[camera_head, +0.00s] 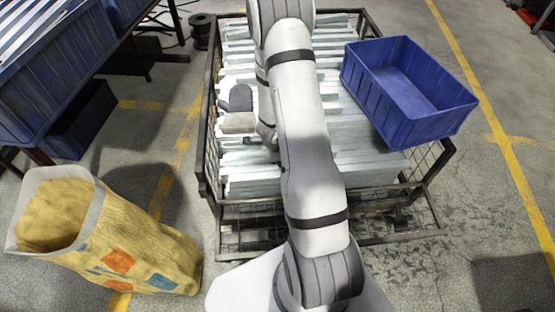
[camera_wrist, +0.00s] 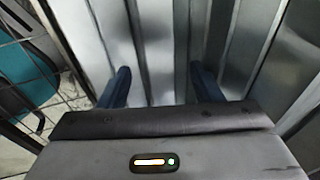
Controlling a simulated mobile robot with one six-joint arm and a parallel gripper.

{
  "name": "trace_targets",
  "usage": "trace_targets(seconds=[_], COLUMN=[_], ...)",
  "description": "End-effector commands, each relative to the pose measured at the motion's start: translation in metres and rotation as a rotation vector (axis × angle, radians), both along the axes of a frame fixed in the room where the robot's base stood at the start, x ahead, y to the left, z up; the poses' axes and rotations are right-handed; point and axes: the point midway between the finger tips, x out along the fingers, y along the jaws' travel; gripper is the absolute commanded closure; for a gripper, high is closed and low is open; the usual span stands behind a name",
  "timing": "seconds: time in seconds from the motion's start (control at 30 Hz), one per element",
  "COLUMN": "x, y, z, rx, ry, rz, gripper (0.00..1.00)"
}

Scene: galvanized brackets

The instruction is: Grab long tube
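Long galvanized metal tubes (camera_head: 350,150) lie side by side in stacked layers in a wire-sided crate (camera_head: 205,135). They also show close up in the wrist view (camera_wrist: 157,45), running away from my gripper. My gripper (camera_wrist: 161,85) has its two blue fingers spread apart, pointing at the tubes. Tube surfaces show between the fingers, and I cannot tell whether the fingertips touch them. I see nothing clearly held. In the head view my arm crosses the middle of the crate and hides part of the tubes.
A blue bin (camera_head: 405,115) sits over the right side of the tubes. A yellow sack (camera_head: 130,240) stands on the floor at left, near blue bins (camera_head: 45,85). The crate's wire side (camera_wrist: 25,45) is close on the left in the wrist view. Floor right of the crate is clear.

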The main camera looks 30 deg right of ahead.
Motion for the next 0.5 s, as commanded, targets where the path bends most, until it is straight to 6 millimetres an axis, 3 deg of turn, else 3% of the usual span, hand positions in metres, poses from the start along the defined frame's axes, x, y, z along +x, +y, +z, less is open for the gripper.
trace_targets(seconds=[0.2,0.5], x=[-0.0005,0.0008], y=[-0.0014,-0.0023], z=[-0.0055,-0.0064], rx=[-0.001,-0.004], ry=[0.004,0.001], rz=[-0.001,-0.002], gripper=[0.43,0.67])
